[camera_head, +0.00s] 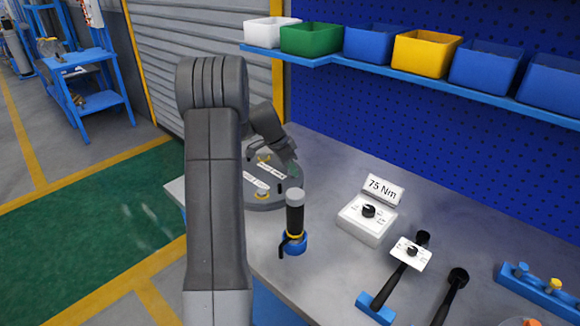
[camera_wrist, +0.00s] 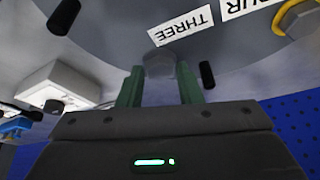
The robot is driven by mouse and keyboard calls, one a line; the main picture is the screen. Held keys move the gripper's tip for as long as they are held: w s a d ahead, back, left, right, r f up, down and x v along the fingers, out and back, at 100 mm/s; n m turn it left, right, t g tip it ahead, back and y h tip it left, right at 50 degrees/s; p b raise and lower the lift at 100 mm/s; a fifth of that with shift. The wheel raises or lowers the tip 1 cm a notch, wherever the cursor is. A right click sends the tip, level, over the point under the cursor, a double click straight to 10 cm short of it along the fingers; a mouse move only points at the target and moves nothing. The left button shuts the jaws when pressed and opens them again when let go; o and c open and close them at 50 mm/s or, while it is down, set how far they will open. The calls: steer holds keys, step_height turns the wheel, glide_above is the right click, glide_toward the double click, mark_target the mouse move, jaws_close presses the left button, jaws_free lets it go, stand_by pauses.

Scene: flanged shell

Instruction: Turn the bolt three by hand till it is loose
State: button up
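Bolt three is a grey hex head (camera_wrist: 158,64) on the round flanged shell (camera_wrist: 110,55), beside the label "THREE" (camera_wrist: 182,27), which reads upside down in the wrist view. The two green fingers of my gripper (camera_wrist: 160,85) stand on either side of this head, close to its sides. Whether they press on it cannot be made out. In the head view the shell (camera_head: 262,205) sits at the bench's far left end, and my gripper (camera_head: 292,170) is low over its right side, partly hidden by my arm. The bolt is not clearly visible there.
Black pegs (camera_wrist: 207,74) stand up from the shell near the fingers. A yellow-ringed bolt (camera_wrist: 300,18) is at the wrist view's upper right.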

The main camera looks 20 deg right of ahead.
steer(key=c, duration=0.5)
